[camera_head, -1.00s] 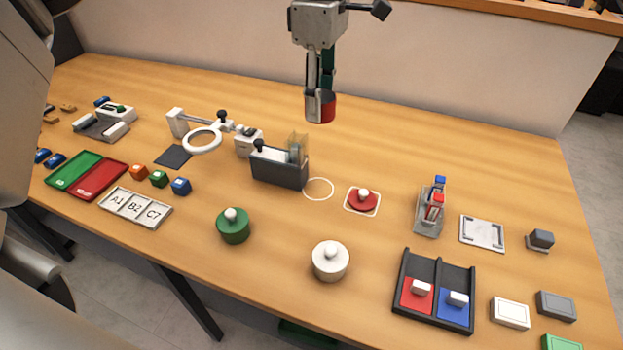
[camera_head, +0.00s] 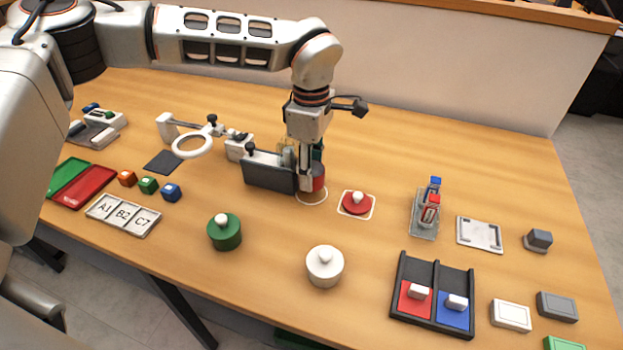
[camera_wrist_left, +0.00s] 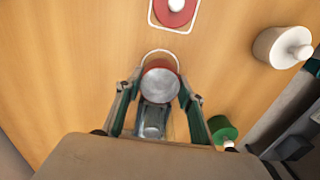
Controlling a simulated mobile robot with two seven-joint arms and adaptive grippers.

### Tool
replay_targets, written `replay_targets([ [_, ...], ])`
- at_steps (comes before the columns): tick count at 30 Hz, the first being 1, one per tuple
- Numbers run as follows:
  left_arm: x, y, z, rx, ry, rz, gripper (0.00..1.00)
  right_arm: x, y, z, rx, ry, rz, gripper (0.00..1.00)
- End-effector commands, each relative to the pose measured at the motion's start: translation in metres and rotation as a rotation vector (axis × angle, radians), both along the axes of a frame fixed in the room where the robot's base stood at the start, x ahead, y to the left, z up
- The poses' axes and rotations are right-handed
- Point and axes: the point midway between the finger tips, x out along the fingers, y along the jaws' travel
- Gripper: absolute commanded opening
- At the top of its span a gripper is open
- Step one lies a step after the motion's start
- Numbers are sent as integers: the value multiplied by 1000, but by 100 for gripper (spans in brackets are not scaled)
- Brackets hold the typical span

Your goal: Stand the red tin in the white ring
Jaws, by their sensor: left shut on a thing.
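The red tin (camera_head: 319,184), open-topped or lidless with a grey top, is upright in my left gripper (camera_head: 313,172). In the left wrist view the tin (camera_wrist_left: 160,86) sits between the two fingers of the left gripper (camera_wrist_left: 160,92). The white ring (camera_head: 312,203) is a thin circle on the table under the tin. In the left wrist view the ring (camera_wrist_left: 160,50) shows as an arc past the tin's far edge. The tin covers the rest. Whether its base touches the table I cannot tell. My right gripper is out of view.
A dark grey holder (camera_head: 268,173) stands close left of the tin. A red lid with a white knob (camera_head: 357,203) lies in a white square to the right. A green tin (camera_head: 225,235) and a white tin (camera_head: 325,268) stand nearer the front edge.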

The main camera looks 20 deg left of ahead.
Motion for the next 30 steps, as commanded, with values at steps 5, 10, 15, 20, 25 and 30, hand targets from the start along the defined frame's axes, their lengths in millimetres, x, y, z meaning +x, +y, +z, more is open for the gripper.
replay_targets([
  [5,-1,0,-27,0,4,1,14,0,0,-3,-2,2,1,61],
  [10,0,0,-28,0,0,0,14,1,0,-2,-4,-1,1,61],
  [15,0,0,-30,0,1,0,14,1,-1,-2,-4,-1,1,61],
  [20,0,0,-32,0,1,0,55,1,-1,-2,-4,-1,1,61],
  [25,0,0,-32,0,1,0,55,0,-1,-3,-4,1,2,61],
  [30,0,0,-31,0,1,0,55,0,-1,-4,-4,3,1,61],
])
